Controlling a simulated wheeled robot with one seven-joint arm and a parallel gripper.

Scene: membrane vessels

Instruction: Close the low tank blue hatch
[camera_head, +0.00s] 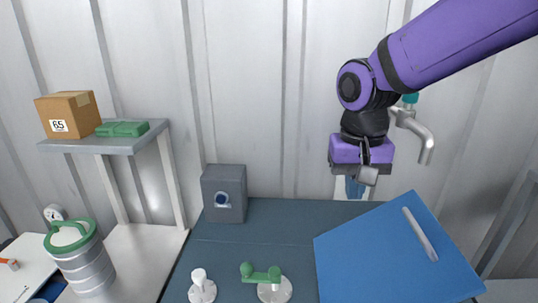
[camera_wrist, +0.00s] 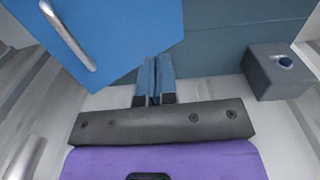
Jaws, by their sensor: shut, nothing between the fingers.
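The blue hatch (camera_head: 395,260) is a flat blue panel with a silver bar handle (camera_head: 420,234). It stands tilted up from the dark tank top (camera_head: 255,250), at the right of the head view. In the wrist view the hatch (camera_wrist: 125,35) fills the upper left, with its handle (camera_wrist: 68,35) at the far left. My gripper (camera_head: 355,188) is behind the hatch's far edge, pointing down. In the wrist view my gripper's fingertips (camera_wrist: 154,65) are together and empty, beside the hatch's edge. I cannot tell whether they touch it. The hatch's underside is hidden.
A grey block (camera_head: 224,193) with a round blue-centred port stands on the tank top's back left. A green-handled valve (camera_head: 268,281) and a white knob (camera_head: 201,287) are at the front. A metal pipe (camera_head: 415,135) is on the wall near my arm. A shelf (camera_head: 105,146) holds a box.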

